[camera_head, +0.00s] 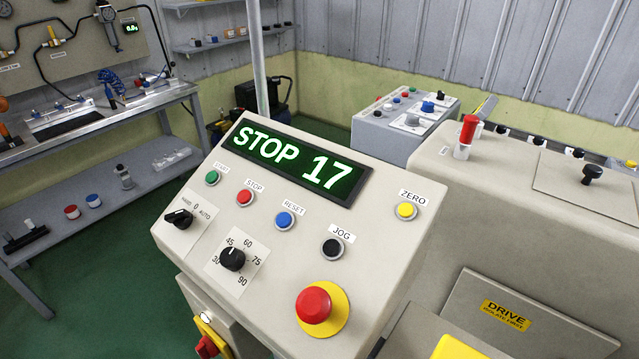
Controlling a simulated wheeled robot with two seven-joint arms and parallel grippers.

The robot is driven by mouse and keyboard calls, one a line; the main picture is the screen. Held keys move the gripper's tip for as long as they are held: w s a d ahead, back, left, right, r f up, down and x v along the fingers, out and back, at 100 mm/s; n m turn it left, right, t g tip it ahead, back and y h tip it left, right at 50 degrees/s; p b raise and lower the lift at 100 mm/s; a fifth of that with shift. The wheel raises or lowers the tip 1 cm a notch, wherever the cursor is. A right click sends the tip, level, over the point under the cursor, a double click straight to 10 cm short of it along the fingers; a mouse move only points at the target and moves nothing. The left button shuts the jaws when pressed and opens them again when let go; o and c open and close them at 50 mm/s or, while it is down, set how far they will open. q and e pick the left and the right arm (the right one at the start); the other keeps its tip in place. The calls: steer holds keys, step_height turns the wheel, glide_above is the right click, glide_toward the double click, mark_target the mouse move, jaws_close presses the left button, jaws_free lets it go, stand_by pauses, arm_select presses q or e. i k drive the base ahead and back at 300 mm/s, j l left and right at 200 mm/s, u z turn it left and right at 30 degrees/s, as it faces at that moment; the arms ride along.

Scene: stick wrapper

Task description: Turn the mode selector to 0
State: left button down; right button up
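The mode selector (179,219) is a black lever-type knob on the left of the sloped control panel (375,240). It has the labels HAND, 0 and AUTO above it. Its handle lies roughly crosswise, tilted against the 0 mark; which end is the pointer is too small to tell. Neither of my grippers is in view, and nothing touches the selector.
Beside the selector are a numbered black dial (232,258), green start (212,177), red stop (245,197) and blue reset (284,220) buttons. A red emergency button (314,305) protrudes lower right. A thin post (257,60) rises behind the panel.

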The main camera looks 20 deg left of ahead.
mark_target(182, 218)
steer(key=j+u, duration=0.15)
steer(key=u, duration=1.1)
steer(key=k+j+u, duration=0.15)
steer(key=u, duration=0.2)
steer(key=k, duration=0.1)
